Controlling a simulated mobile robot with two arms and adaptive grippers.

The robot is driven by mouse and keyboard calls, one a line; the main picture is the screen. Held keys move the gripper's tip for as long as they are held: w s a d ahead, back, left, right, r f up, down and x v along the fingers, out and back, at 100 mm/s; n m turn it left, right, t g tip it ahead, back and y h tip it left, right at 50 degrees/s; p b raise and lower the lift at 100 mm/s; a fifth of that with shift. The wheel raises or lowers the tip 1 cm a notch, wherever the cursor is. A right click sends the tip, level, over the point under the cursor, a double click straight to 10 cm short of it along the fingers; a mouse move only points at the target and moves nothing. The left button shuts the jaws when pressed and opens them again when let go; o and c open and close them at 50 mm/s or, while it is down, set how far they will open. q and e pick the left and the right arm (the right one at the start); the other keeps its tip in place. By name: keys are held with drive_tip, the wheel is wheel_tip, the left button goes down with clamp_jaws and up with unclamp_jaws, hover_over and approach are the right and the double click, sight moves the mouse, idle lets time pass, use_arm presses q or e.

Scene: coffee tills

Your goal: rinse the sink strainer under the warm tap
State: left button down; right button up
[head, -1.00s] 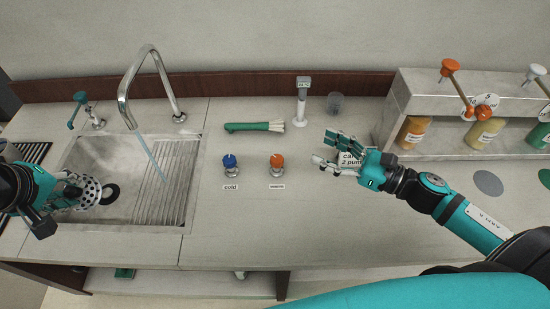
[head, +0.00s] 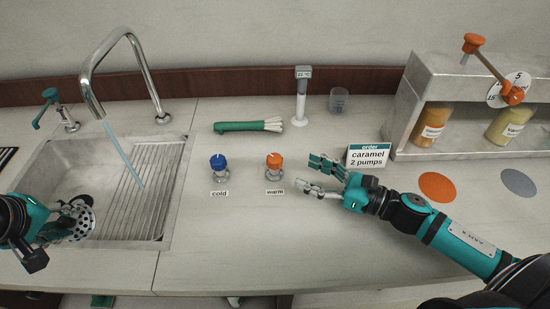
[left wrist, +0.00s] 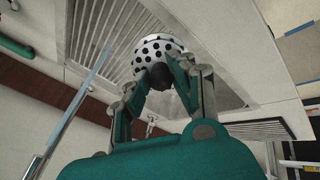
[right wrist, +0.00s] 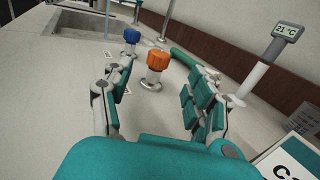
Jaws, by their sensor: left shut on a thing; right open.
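The sink strainer (head: 82,222), a white cup with dark holes, is held in my left gripper (head: 62,222) over the front left of the sink. My left gripper is shut on it, and the strainer also shows in the left wrist view (left wrist: 157,48). The curved tap (head: 92,75) runs a thin bluish stream (head: 121,152) to the right of the strainer, apart from it. The orange warm knob (head: 274,161) stands on the counter right of the blue cold knob (head: 218,162). My right gripper (head: 315,176) is open and empty, just right of the warm knob, which also shows between its fingers (right wrist: 157,62).
An order card (head: 368,158) stands close behind my right gripper. A syrup shelf (head: 470,80) is at right. The front counter is clear.

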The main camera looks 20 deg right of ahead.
sight(275, 158)
use_arm(q)
wheel_tip(275, 158, up, 2)
drive_tip(key=shift+r+p, duration=0.1)
drive_tip(key=shift+p, duration=0.85)
use_arm(e)
drive_tip(key=x, duration=0.8)
drive_tip(key=shift+w+r, duration=0.1)
drive_tip(key=shift+w+a, duration=0.45)
drive_tip(key=shift+w, duration=0.05)
clamp_jaws()
